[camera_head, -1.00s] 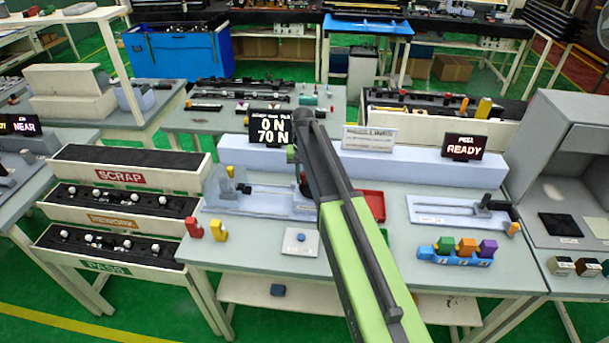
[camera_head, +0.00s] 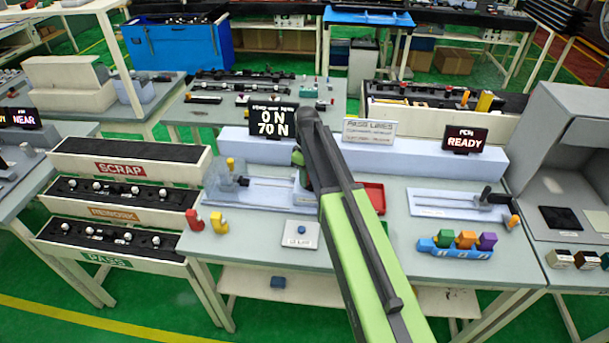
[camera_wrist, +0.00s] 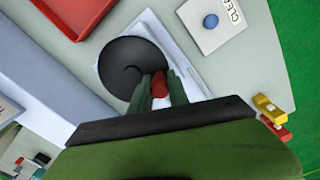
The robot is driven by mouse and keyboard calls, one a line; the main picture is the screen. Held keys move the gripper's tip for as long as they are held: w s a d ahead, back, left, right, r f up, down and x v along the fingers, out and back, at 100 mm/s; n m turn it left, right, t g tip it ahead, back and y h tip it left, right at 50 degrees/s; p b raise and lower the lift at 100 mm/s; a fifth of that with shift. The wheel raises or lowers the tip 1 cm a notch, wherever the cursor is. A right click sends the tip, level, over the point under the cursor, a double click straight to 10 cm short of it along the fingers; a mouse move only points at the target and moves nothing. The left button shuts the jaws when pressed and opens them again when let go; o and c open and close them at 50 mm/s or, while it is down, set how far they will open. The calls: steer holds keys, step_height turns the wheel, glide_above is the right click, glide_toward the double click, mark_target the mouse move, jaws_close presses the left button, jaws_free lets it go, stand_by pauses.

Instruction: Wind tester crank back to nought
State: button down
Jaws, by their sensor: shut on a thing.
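The tester (camera_head: 262,190) stands on the middle bench, with a pale base and a slide. Its black display (camera_head: 273,121) reads 0 N above 70 N. In the wrist view the crank shows as a dark round disc (camera_wrist: 128,62) with a red handle (camera_wrist: 159,88) near its edge. My gripper (camera_wrist: 161,80) has its green fingers closed on either side of the red handle. In the head view my arm hides most of the crank and the handle.
A red tray (camera_head: 374,195) lies right of the crank. A CLEAR button plate (camera_head: 301,234) sits in front, with red (camera_head: 194,220) and yellow (camera_head: 218,222) pieces to its left. A second fixture (camera_head: 455,203) and a blue holder (camera_head: 455,249) stand right. Bare bench shows between them.

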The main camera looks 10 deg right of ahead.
steer(key=n, duration=0.2)
steer(key=s+d+n, duration=0.1)
steer(key=n, duration=0.1)
steer(key=shift+s+d, duration=0.1)
steer(key=shift+s, duration=0.05)
steer(key=shift+s+d+n, duration=0.15)
steer(key=shift+d+n, duration=0.15)
steer(key=shift+n, duration=0.7)
steer(key=shift+s+d+n, duration=0.1)
steer(key=shift+d+n, duration=0.2)
steer(key=shift+n, duration=0.7)
steer(key=shift+d, duration=0.1)
steer(key=c, duration=1.3)
jaws_free()
steer(key=shift+o, duration=0.2)
step_height(320, 180, up, 18)
steer(key=p, duration=1.7)
steer(key=shift+f+p, duration=0.25)
steer(key=shift+p, duration=0.05)
steer(key=shift+f, duration=0.1)
